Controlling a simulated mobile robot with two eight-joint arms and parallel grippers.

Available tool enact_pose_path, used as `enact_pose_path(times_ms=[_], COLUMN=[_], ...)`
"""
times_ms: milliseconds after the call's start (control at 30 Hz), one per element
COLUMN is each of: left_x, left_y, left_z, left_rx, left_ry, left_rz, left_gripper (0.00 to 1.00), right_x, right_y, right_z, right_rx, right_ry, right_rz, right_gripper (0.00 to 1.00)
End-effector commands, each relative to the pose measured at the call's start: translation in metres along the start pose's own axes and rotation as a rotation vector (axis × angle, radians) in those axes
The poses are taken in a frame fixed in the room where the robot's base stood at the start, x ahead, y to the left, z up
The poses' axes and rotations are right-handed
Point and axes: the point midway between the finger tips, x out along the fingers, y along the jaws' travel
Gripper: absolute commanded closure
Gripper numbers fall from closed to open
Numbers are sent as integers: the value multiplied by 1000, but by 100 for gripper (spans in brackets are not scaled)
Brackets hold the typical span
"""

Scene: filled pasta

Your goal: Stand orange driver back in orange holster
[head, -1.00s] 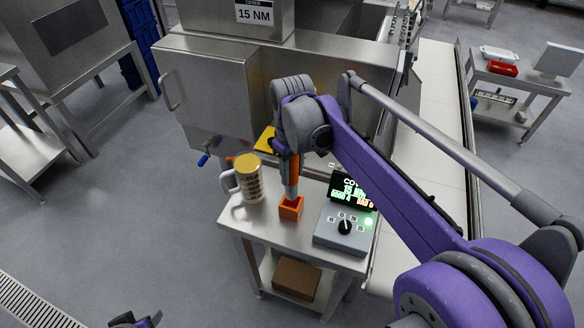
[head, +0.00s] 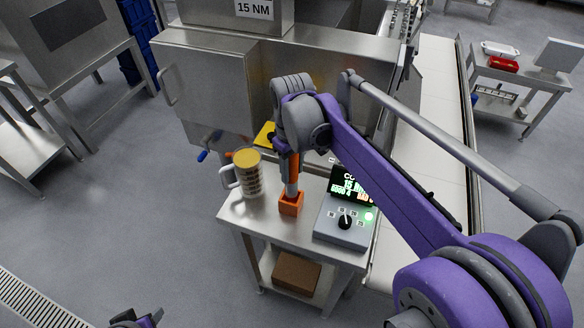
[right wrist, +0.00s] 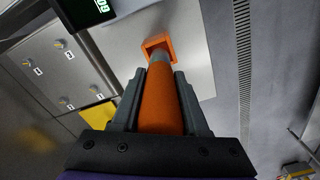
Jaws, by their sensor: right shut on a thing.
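The orange driver (head: 293,166) hangs upright below my right gripper (head: 283,152), over the orange holster (head: 291,204) on the small steel table (head: 262,222). In the right wrist view my right gripper (right wrist: 160,95) is shut on the orange driver (right wrist: 160,105), with a finger on each side. The driver's grey lower end points into the square mouth of the orange holster (right wrist: 157,44); how deep it sits I cannot tell. My left gripper (head: 136,320) shows only in part at the bottom edge of the head view, and its jaws are unclear.
A mug-like container with a yellow top (head: 247,172) stands left of the holster. A control box with a dial (head: 343,222) and lit display (head: 352,186) stands to its right. A steel machine (head: 225,85) is behind. A brown box (head: 297,273) lies on the lower shelf.

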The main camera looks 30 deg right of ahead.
Motion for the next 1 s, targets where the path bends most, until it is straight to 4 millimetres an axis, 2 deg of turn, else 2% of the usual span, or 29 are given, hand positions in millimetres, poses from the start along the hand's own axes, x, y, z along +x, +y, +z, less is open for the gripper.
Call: enact_pose_path(times_ms=[1000], left_x=[8], left_y=[0], left_z=[9], left_rx=[0], left_ry=[-8], left_rz=[0], left_gripper=[50], right_x=[15], right_y=[0], right_z=[0], right_rx=[0], right_ry=[-1], right_rz=[0], right_gripper=[100])
